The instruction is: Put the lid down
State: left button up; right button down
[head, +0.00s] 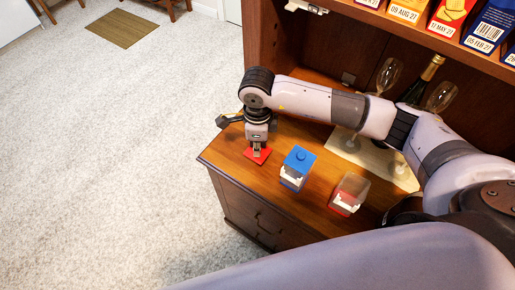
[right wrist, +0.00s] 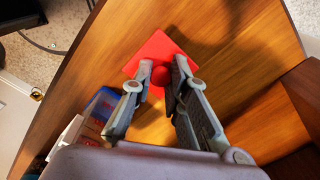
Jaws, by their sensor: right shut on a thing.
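The red lid (head: 258,156) is at the left end of the wooden hutch counter, at or just above its surface; I cannot tell whether it touches. My right gripper (head: 257,150) points down over the lid and is shut on its round knob. In the right wrist view the square red lid (right wrist: 158,50) shows beyond the fingertips (right wrist: 160,84), its knob between them. A clear canister with red contents (head: 348,194) stands on the counter with no red lid visible on it. My left gripper is not in view.
A canister with a blue lid (head: 298,168) stands between the red lid and the red canister. Cereal boxes (head: 448,18) line the shelf above.

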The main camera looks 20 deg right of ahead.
notch_tip(320, 180, down, 2)
jog(key=shift+f, duration=0.5)
jog(key=c, duration=1.5)
grip_release()
jog(key=shift+c, duration=0.2)
jog(key=shift+r, duration=0.3)
jog(key=shift+w+r, duration=0.1)
jog(key=shift+r, duration=0.25)
notch_tip(320, 180, up, 10)
jog(key=shift+f+b, duration=0.15)
jog(key=shift+b, duration=0.75)
jog(key=shift+r, duration=0.7)
